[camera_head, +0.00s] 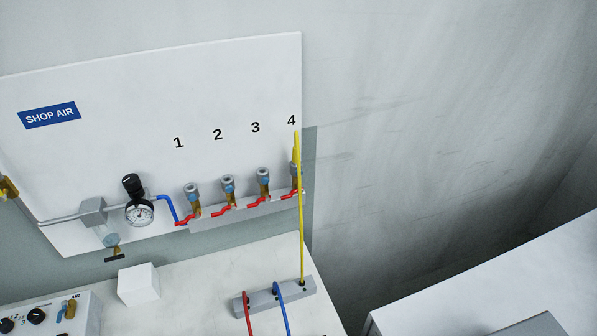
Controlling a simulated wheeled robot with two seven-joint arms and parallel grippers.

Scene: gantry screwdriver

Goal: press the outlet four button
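The white shop air panel (110,90) hangs on the wall with numbers 1 to 4 above its row of outlets. Outlet four (295,172) is at the right end, under the number 4 (291,120). A yellow hose (301,235) rises to its upper part and runs down from there to a grey block on the bench. The hose partly covers outlet four, and I cannot make out its button clearly. Neither of my grippers is in view.
Outlets one (192,192), two (228,184) and three (263,177) stand left of outlet four, with red levers below. A gauge (139,212) is further left. The grey hose block (262,299) and a white cube (138,285) sit on the bench. The wall right of the panel is bare.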

